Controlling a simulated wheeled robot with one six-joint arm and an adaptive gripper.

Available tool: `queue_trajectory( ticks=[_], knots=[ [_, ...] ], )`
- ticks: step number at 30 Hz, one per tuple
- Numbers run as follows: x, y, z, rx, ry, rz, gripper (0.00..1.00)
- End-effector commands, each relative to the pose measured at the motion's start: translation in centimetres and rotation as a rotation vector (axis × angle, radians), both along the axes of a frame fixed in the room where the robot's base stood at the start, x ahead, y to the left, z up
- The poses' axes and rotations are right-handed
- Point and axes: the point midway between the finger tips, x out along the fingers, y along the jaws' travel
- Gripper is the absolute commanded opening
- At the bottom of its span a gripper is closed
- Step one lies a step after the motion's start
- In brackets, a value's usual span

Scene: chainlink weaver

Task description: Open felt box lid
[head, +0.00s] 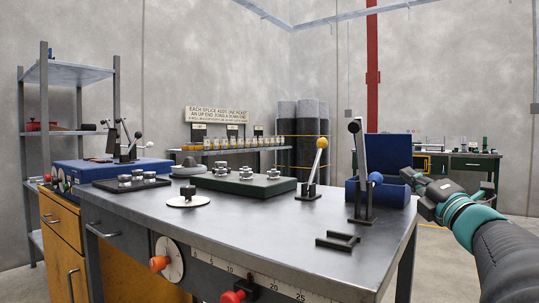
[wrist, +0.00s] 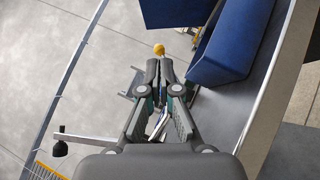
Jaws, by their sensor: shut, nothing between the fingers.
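The blue felt box (head: 401,192) sits at the right end of the metal workbench in the head view. Its blue lid (head: 388,149) stands raised, roughly upright, above the back of the box. In the wrist view the box (wrist: 236,40) is at the upper right, and the lid panel (wrist: 175,10) is at the top edge. My gripper (head: 410,178) is at the right side of the box, shut and empty. In the wrist view its fingertips (wrist: 158,72) are left of the box and apart from it. The lid's hinge is hidden.
A tall lever stand (head: 360,170) and a blue ball knob (head: 376,178) are just in front of the box. A yellow-knobbed lever (head: 321,143) stands farther left. A black bracket (head: 338,240) lies near the front edge of the workbench (head: 260,235). Open floor is right of the bench.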

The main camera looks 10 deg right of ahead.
Motion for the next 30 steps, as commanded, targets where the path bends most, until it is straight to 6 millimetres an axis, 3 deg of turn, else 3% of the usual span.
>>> queue_trajectory(
  ticks=[4, 8, 22, 30],
  knots=[
    [0.1, -0.2, 0.3, -0.035, -0.006, 0.017, 0.0],
    [1.5, 0.0, 0.8, -0.035, -0.006, 0.023, 0.0],
    [9.7, 0.2, 3.6, -0.032, -0.006, 0.025, 0.0],
    [11.3, -2.1, 5.1, -0.033, -0.005, 0.02, 0.0]
  ],
)
